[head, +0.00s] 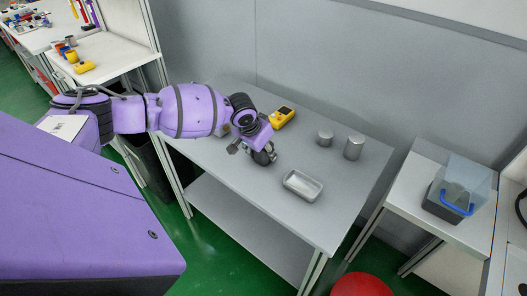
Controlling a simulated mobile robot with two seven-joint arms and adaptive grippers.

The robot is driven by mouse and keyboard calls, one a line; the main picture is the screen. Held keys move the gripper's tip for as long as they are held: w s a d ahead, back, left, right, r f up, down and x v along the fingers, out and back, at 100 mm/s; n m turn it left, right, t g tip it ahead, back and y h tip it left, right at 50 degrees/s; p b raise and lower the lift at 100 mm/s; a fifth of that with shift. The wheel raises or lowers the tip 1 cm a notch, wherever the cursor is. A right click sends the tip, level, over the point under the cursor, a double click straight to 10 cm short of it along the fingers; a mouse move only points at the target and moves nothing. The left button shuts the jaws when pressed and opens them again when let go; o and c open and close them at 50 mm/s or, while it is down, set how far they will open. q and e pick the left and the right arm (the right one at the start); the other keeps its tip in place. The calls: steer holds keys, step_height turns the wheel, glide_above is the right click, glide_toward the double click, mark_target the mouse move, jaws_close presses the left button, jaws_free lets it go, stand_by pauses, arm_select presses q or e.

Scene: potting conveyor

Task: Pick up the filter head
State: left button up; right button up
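My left gripper (253,152) is over the grey table (240,174), near its middle. Its dark and grey finger parts show small, and I cannot tell whether they are open or shut, or whether something is between them. I cannot tell for sure which thing is the filter head. A short metal cylinder (325,138) and a taller metal cylinder (353,147) stand upright on the table, to the right of the gripper and apart from it. A small object (223,130) is mostly hidden behind my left arm. My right gripper is not in view.
A yellow device (282,118) lies close behind the gripper. An empty metal tray (303,186) lies toward the table's front right. A grey wall (320,70) rises behind the table. A side table (415,193) at right holds a dark bin with a blue handle (456,209).

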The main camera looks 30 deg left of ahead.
arm_select(q)
steer(key=c, duration=0.5)
steer(key=shift+c, duration=0.7)
steer(key=shift+r, duration=0.15)
